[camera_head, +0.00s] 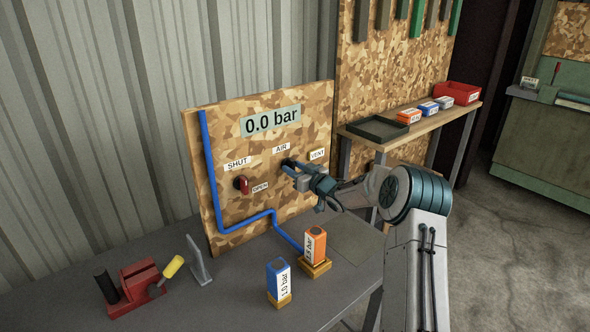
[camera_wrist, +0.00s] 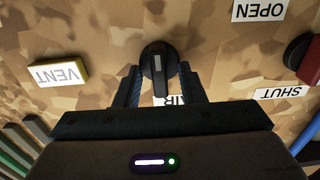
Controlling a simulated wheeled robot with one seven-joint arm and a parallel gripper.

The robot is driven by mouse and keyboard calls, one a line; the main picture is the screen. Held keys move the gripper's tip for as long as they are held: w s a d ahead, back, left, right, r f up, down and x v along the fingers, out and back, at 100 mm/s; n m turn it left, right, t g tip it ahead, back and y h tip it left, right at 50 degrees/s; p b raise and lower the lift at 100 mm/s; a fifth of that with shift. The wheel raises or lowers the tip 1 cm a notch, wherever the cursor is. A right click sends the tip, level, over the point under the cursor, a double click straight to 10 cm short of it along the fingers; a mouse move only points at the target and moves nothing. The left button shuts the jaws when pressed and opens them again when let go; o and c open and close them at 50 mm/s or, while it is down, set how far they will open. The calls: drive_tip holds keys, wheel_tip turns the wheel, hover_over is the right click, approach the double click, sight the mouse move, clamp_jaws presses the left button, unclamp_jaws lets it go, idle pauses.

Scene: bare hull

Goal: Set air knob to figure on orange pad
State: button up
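The black air knob (camera_wrist: 159,60) is on the wood board under the AIR label, its grip bar pointing toward that label. My gripper (camera_wrist: 160,72) has its fingers spread on either side of the knob, with small gaps visible beside it. In the head view my gripper (camera_head: 291,166) reaches the board and mostly hides the knob. The board's display (camera_head: 270,121) reads 0.0 bar. The orange pad (camera_head: 315,243) stands upright on a yellow base on the bench; its bar figure is too small to read surely. A blue pad (camera_head: 279,277) beside it reads 1.0 bar.
A red valve handle (camera_head: 241,184) sits between SHUT and OPEN labels, left of the knob. A VENT button (camera_wrist: 59,73) is close on its other side. A blue pipe (camera_head: 213,180) runs down the board.

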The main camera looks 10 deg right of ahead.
drive_tip(key=b+v, duration=0.2)
drive_tip(key=v, duration=1.1)
drive_tip(key=shift+s+d, duration=0.2)
drive_tip(key=shift+s, duration=0.15)
drive_tip(key=s+a+r+m+g+h, duration=0.1)
drive_tip(key=s+a+m+g+h, duration=0.1)
drive_tip(key=s, duration=1.1)
drive_tip(key=s+a+m+g+h+p, duration=0.1)
drive_tip(key=s+g+h, duration=0.3)
drive_tip(key=s, duration=1)
drive_tip(key=s+a+r+m+g+h, duration=0.1)
drive_tip(key=s+a+m+g+h, duration=0.2)
drive_tip(key=s, duration=1.1)
drive_tip(key=g, duration=0.3)
drive_tip(key=shift+a+r+g+p, duration=0.2)
drive_tip(key=shift+r+g+p, duration=0.1)
drive_tip(key=shift+r+g, duration=0.1)
drive_tip(key=shift+s, duration=0.15)
